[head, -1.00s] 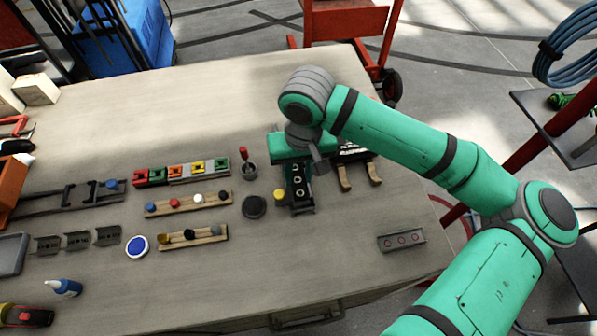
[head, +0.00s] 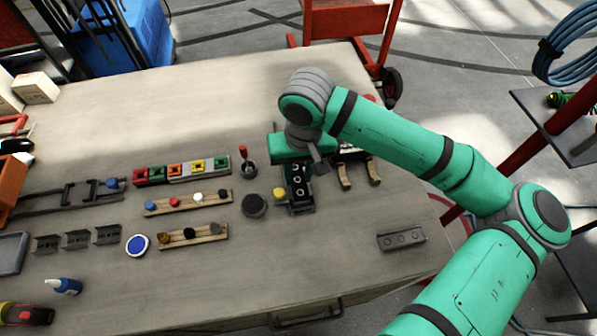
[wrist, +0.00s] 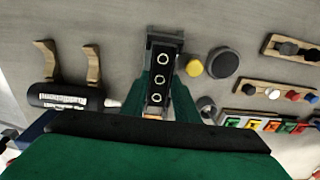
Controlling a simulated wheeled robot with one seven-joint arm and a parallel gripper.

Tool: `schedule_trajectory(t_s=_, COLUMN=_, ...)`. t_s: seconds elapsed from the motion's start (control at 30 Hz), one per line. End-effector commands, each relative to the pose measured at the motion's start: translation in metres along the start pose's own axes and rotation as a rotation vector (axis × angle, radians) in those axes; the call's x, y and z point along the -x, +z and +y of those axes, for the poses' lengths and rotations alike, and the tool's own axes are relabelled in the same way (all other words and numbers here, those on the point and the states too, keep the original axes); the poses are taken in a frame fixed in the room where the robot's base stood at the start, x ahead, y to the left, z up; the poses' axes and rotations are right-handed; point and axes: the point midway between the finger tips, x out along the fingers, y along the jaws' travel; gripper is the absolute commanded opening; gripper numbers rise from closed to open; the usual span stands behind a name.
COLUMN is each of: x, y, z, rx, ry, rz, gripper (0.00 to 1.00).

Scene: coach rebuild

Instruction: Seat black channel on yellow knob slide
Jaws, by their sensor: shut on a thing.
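The black channel (wrist: 158,78), a dark strip with three pale-ringed holes, lies between the green fingers of my gripper (wrist: 157,92) in the wrist view. My gripper is shut on it. In the head view the channel (head: 298,181) shows below the green gripper body. A dark slide base (wrist: 164,40) extends past the channel's far end. The yellow knob (wrist: 194,67) is beside that end, and it also shows in the head view (head: 279,194). The channel is over or in the slide; I cannot tell whether it touches. The fingers hide its sides.
A round black disc (head: 254,205) and a red-handled cup (head: 248,165) stand close by on the left. Wooden hooks (head: 345,175) are close on the right. A grey strip with red rings (head: 402,239) lies front right. The front middle table is clear.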

Motion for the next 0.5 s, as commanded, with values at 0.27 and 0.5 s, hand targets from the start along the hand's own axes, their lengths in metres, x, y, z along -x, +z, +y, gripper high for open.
schedule_trajectory(t_s=0.27, x=-0.0048, y=0.0004, z=-0.0002, rx=0.0, ry=-0.001, rz=-0.001, gripper=0.06)
schedule_trajectory(t_s=0.5, x=-0.0068, y=0.0003, z=0.0, rx=0.0, ry=0.0, rz=0.0, gripper=0.06)
